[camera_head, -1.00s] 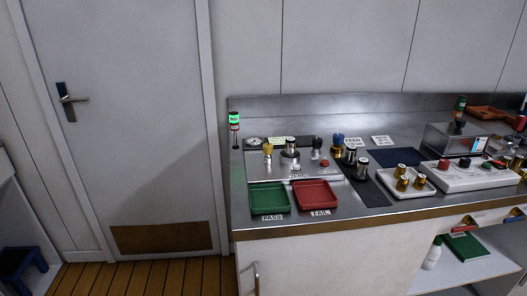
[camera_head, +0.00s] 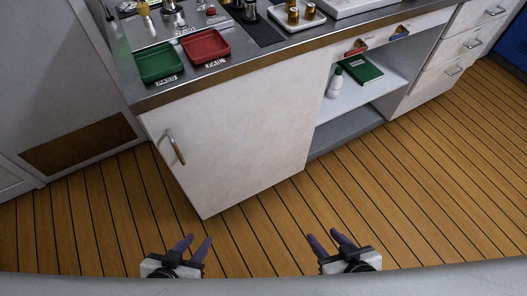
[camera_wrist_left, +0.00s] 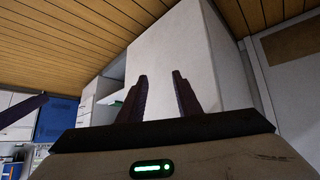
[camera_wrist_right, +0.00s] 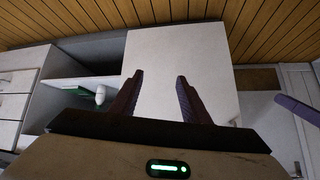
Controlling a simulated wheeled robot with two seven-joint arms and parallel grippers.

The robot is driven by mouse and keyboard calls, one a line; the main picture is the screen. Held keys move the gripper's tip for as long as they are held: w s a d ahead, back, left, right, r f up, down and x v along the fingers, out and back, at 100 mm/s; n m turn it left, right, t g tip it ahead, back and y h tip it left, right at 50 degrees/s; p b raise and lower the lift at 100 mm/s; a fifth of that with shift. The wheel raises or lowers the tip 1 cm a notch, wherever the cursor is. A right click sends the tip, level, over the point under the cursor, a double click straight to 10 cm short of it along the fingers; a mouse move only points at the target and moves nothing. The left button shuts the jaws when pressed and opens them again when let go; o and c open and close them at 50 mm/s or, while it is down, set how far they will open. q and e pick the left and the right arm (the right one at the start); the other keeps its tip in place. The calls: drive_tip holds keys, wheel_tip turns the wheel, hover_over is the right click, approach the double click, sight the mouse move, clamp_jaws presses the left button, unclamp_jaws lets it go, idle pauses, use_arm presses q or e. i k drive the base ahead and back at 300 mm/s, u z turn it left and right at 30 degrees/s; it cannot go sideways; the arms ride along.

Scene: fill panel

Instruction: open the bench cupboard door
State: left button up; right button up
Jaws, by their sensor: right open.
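The bench cupboard door (camera_head: 235,140) is a pale panel at the left of the bench front, and it looks shut. Its bar handle (camera_head: 175,147) is upright near the door's left edge. My right gripper (camera_head: 326,240) is open and empty, further right and also apart from the bench.
Open shelves (camera_head: 345,98) right of the door hold a white bottle (camera_head: 335,83) and a green book (camera_head: 361,69). Drawers (camera_head: 470,45) stand further right. A green tray (camera_head: 158,63) and a red tray (camera_head: 206,46) sit on the worktop. The wooden floor (camera_head: 430,190) is clear.

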sight(228, 143)
drive_tip(key=z, duration=0.2)
drive_tip(key=k, duration=0.4)
drive_tip(key=u, duration=1.05)
drive_tip(key=i, duration=0.9)
drive_tip(key=z, duration=0.55)
